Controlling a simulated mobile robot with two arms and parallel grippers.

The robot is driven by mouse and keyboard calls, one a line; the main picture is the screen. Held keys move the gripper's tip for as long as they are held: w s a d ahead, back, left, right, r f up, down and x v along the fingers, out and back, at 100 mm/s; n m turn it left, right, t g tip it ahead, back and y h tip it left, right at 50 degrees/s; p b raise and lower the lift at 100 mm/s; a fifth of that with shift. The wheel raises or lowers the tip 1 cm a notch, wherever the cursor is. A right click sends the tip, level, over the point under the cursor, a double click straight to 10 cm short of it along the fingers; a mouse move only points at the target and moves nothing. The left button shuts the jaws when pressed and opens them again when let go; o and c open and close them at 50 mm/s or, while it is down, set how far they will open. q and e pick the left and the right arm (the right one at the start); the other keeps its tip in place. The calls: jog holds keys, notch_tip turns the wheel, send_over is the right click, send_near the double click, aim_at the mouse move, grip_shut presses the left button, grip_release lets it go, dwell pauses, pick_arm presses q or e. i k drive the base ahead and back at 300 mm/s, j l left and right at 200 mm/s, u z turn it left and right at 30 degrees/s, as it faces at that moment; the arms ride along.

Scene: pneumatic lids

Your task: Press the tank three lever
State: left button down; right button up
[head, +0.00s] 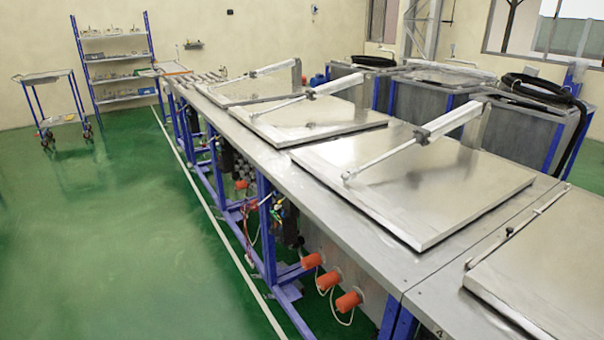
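A row of metal tanks runs away from me, closed by flat steel lids. The nearest whole lid (410,200) lies shut, with a pneumatic cylinder (450,120) and its rod across the top. A further lid (310,122) and the farthest lid (235,92) also look shut. Part of another lid (560,260) shows at the right edge, near a mark like a 4 on the table edge. Dark valve-like parts (287,220) hang on the blue frame below the table edge; I cannot tell which is the tank three lever. Neither gripper is in view.
Orange round caps (325,281) with pale cables stick out from the tank side into the aisle. The green floor (130,220) on the left is clear. A shelf rack (115,60) and a blue-legged cart (50,95) stand at the back left.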

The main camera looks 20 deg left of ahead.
aim_at(255, 208)
jog(key=i+j, duration=0.2)
jog(key=j, duration=0.15)
jog(key=i+j, duration=0.2)
jog(key=j, duration=0.15)
jog(key=i+j, duration=0.2)
jog(key=j, duration=0.15)
jog(key=i+j+z, duration=0.1)
jog(key=i+j, duration=0.3)
jog(key=j, duration=0.3)
jog(key=i+j, duration=0.2)
jog(key=j, duration=0.15)
jog(key=i+j, duration=0.2)
jog(key=j, duration=0.15)
jog(key=z, duration=0.05)
